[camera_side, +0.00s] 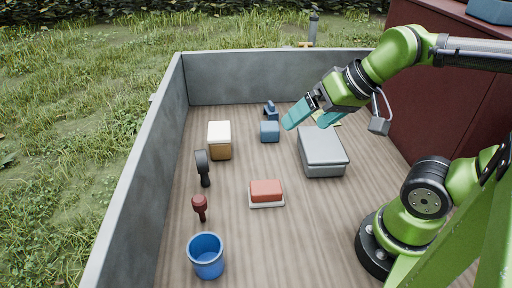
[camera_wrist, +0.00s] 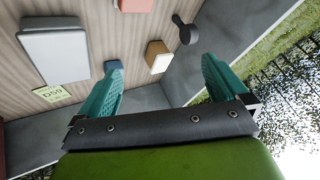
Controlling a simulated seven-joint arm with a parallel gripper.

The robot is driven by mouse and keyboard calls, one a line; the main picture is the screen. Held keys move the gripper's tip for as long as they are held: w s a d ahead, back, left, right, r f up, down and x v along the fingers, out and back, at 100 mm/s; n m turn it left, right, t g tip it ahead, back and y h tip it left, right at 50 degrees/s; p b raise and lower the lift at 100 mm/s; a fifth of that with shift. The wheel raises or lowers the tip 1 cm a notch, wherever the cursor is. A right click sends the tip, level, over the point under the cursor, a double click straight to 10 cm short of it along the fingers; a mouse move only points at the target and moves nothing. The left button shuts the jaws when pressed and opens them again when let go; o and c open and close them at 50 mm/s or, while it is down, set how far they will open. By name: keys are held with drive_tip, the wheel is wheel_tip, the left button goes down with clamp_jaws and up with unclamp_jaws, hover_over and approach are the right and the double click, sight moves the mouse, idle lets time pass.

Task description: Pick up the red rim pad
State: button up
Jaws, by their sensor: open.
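The red rim pad (camera_side: 266,189) is a red block with a pale base, lying flat on the wooden bed in the middle front of the side view. Only part of the red pad (camera_wrist: 135,5) shows, at the top edge of the wrist view. My gripper (camera_side: 310,117) has teal fingers and is raised over the far right part of the bed, well behind the pad and to its right. In the wrist view the fingers (camera_wrist: 160,66) are wide apart with nothing held between them.
A grey box (camera_side: 322,150) stands right of the pad. A white-topped brown box (camera_side: 219,141), small blue block (camera_side: 270,131), black-handled tool (camera_side: 203,167), dark red tool (camera_side: 200,206) and blue bucket (camera_side: 206,255) are also there. Grey walls (camera_side: 135,180) edge the bed. Bare boards surround the pad.

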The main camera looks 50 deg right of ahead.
drive_tip(key=n+g+h, duration=0.2)
drive_tip(key=n+g, duration=0.5)
drive_tip(key=n, duration=2.4)
hover_over(266, 186)
wheel_tip(266, 186, down, 6)
drive_tip(key=f, duration=1.1)
drive_tip(key=shift+s+a+f, duration=0.2)
drive_tip(key=shift+s+f, duration=0.1)
drive_tip(key=shift+f, duration=0.1)
drive_tip(key=shift+w+d+f, duration=0.1)
drive_tip(key=shift+w+f, duration=0.05)
drive_tip(key=shift+f, duration=1.2)
drive_tip(key=shift+w+d+f, duration=0.1)
drive_tip(key=shift+w+f, duration=0.05)
drive_tip(key=shift+f, duration=1.2)
